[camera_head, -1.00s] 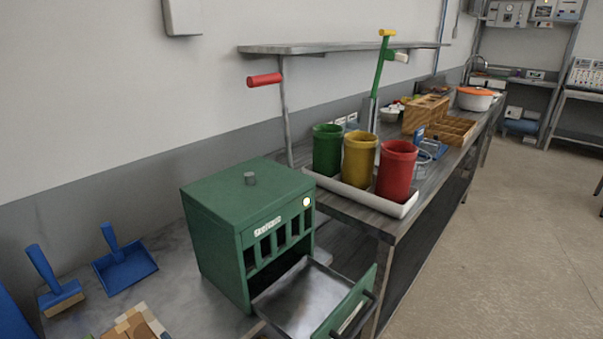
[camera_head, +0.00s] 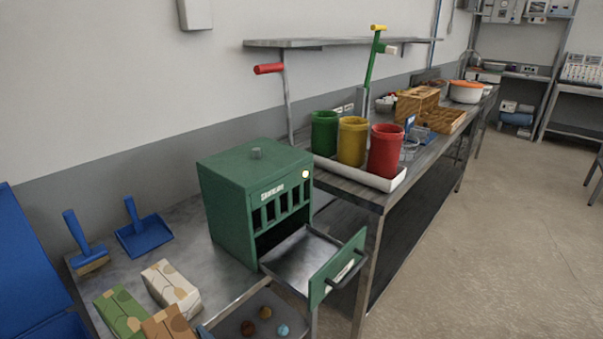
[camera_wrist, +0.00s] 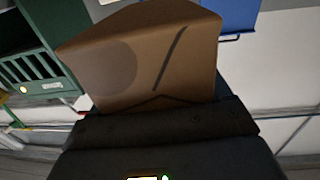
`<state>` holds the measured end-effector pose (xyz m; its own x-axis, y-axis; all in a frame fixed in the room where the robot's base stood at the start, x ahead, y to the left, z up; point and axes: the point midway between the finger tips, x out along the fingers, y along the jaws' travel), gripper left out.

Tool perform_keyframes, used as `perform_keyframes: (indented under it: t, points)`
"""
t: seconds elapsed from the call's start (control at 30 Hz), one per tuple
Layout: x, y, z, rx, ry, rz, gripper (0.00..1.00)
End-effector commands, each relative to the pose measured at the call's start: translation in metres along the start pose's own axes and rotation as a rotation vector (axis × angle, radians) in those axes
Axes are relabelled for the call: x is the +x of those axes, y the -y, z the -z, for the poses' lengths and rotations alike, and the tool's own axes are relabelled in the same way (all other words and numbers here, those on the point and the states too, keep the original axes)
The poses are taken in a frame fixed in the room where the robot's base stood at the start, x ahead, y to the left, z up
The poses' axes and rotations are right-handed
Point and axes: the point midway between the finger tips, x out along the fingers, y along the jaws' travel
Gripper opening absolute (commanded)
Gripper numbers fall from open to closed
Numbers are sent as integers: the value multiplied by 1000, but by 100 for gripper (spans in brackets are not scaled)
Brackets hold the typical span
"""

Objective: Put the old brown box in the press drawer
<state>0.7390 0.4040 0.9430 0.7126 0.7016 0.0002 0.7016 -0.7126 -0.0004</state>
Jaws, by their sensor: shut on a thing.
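A brown box (camera_head: 168,325) with darker round patches shows at the bottom edge of the head view, cut off by the frame. In the wrist view, my gripper (camera_wrist: 165,112) is shut on the brown box (camera_wrist: 145,58), which fills the upper middle. The fingertips are hidden against it. The green press (camera_head: 255,205) stands on the grey table. Its drawer (camera_head: 298,258) is pulled out towards the right front and looks empty. The press also shows at the left of the wrist view (camera_wrist: 40,70). My gripper cannot be made out in the head view.
Green (camera_head: 122,312) and white (camera_head: 171,286) patterned cartons stand beside the brown box. A tray (camera_head: 225,328) with small balls lies below the drawer. A blue brush (camera_head: 82,240) and dustpan (camera_head: 140,230) are behind. Green, yellow and red cups stand on the right bench.

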Motion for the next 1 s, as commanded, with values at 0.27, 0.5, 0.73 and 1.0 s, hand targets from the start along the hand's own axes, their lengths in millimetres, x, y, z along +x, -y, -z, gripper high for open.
perform_keyframes:
  t: [0.27,0.5,0.73,1.0]
  points:
    - [-16,-39,-20,-1,2,-87,47]
    - [-36,-78,-38,-2,2,-176,47]
    - [-65,-124,-61,-1,3,-282,47]
    - [-134,-203,-99,-1,5,-481,47]
